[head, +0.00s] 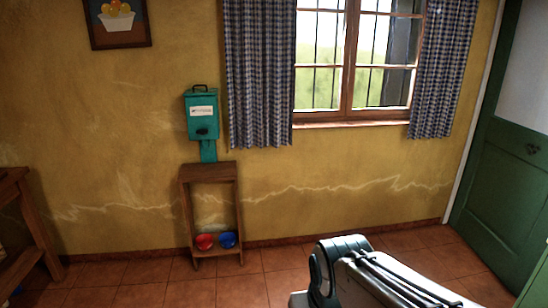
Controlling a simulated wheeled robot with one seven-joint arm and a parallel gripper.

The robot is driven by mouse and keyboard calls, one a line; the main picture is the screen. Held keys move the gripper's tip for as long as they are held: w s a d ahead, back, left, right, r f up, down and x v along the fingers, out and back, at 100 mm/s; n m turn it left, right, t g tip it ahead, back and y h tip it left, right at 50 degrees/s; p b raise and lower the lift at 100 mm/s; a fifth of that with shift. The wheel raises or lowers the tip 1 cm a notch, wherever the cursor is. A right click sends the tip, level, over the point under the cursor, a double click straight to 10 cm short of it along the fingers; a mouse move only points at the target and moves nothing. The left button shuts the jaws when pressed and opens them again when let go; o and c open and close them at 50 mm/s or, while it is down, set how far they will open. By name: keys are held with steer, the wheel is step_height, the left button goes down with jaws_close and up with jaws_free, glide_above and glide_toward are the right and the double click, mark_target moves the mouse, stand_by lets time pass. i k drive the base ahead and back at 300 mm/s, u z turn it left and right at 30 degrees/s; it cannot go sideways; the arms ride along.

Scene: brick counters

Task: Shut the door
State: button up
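A green door (500,190) with a pale upper panel (526,72) stands at the far right. A small dark handle or knocker (532,149) is on its green part. A white frame edge (478,110) runs along its left side. I cannot tell from this view how far the door stands open; its right part is cut off by the picture edge. Part of my arm shows at the bottom, to the left of the door and apart from it in the picture. My gripper is out of view.
A wooden stand (211,171) with a red bowl (205,242) and a blue bowl (227,240) is against the yellow wall, below a teal box (202,115). A wooden table (14,225) is at the left edge. Tiled floor (435,258) lies clear before the door.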

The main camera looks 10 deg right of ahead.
mark_target(500, 210)
steer(key=i, duration=1.6)
steer(key=z, duration=3.35)
steer(key=i, duration=1)
steer(key=u, duration=1.35)
steer(key=i, duration=1)
steer(key=z, duration=0.05)
